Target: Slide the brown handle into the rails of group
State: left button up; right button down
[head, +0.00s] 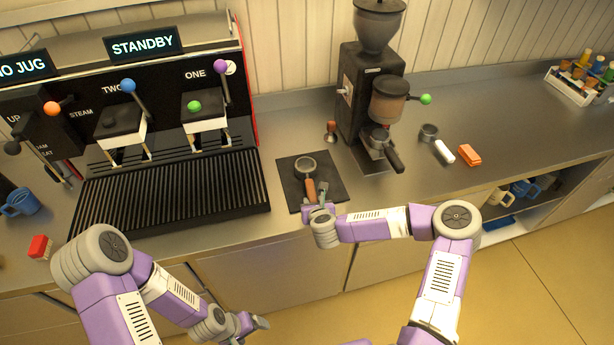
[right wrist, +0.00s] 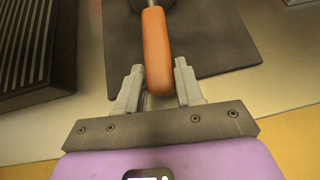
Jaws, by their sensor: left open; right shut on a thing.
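The brown-handled portafilter (head: 305,166) lies on a dark mat (head: 333,178), its round basket away from me and its orange-brown handle (head: 310,188) towards me. The handle also shows in the right wrist view (right wrist: 155,50). My right gripper (head: 317,207) is at the handle's near end, shut on it, with a finger on each side. Group ONE (head: 205,108) and group TWO (head: 120,125) are on the espresso machine at left, above the drip grate. Their rails are too small to make out. My left gripper (head: 255,325) is open and empty, low in front of the counter.
A grinder (head: 365,95) stands behind and right of the mat, with a black-handled piece (head: 392,158) at its front. The black drip grate (head: 170,190) is left of the mat. A white item (head: 444,152) and an orange block (head: 469,155) lie at right. Steel counter is bare between.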

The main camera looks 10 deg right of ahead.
jog(key=shift+r, duration=0.2)
jog(key=shift+r+p, duration=2.9)
jog(key=shift+r, duration=0.55)
jog(key=shift+f, duration=0.1)
jog(key=shift+s+f+b, duration=0.1)
jog(key=shift+f+b, duration=0.05)
jog(key=shift+b, duration=0.25)
jog(key=s+d+f+b, duration=0.1)
jog(key=s+f+b, duration=0.4)
jog(key=s+b, duration=0.3)
jog(key=shift+s+d+n+y+b, duration=0.25)
jog(key=shift+n+y+b, duration=0.15)
jog(key=shift+b, duration=0.4)
jog(key=shift+w+r, duration=0.1)
